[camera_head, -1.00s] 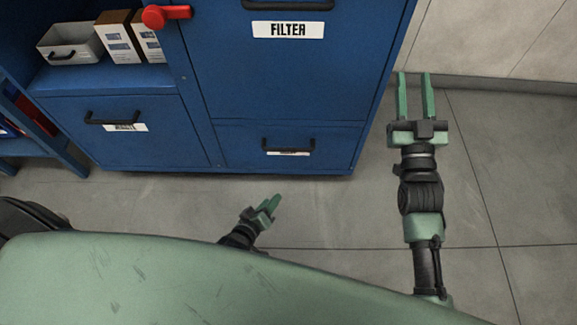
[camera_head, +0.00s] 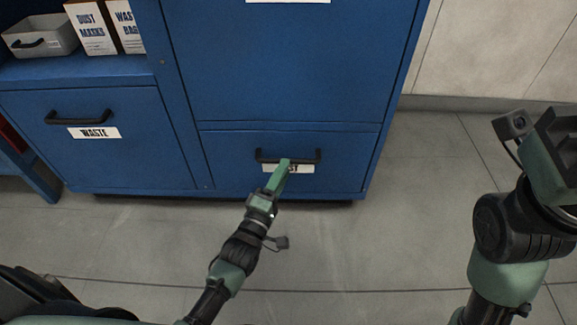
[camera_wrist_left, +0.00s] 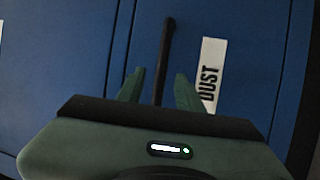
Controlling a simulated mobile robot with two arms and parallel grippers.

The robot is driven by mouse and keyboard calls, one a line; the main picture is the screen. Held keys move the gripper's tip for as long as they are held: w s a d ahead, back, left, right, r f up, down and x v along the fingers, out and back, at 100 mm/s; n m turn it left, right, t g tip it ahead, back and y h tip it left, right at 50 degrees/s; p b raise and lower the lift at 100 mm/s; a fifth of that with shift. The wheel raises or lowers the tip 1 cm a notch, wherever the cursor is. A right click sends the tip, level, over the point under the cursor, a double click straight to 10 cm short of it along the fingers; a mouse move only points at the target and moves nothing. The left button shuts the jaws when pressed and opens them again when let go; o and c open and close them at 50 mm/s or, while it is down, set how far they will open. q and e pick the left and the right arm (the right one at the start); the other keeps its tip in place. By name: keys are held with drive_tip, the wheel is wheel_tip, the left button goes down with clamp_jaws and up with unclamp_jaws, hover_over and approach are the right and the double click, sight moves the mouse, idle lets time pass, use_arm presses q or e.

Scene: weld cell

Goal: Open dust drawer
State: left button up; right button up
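The dust drawer (camera_head: 345,180) is the low blue drawer at the cabinet's bottom right, and it looks shut. Its black bar handle (camera_head: 305,156) sits above a white label, partly covered by my gripper in the head view; the label reads DUST in the left wrist view (camera_wrist_left: 210,75).
The waste drawer (camera_head: 105,155) is shut, left of the dust drawer. A large blue panel (camera_head: 280,60) is above. A grey bin (camera_head: 40,36) and white boxes (camera_head: 92,28) stand on the shelf. The floor (camera_head: 370,245) before the cabinet is clear.

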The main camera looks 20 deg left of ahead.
use_arm(q)
drive_tip(key=shift+b+x, duration=0.7)
drive_tip(key=shift+x, duration=1.4)
drive_tip(key=shift+f, duration=0.1)
clamp_jaws()
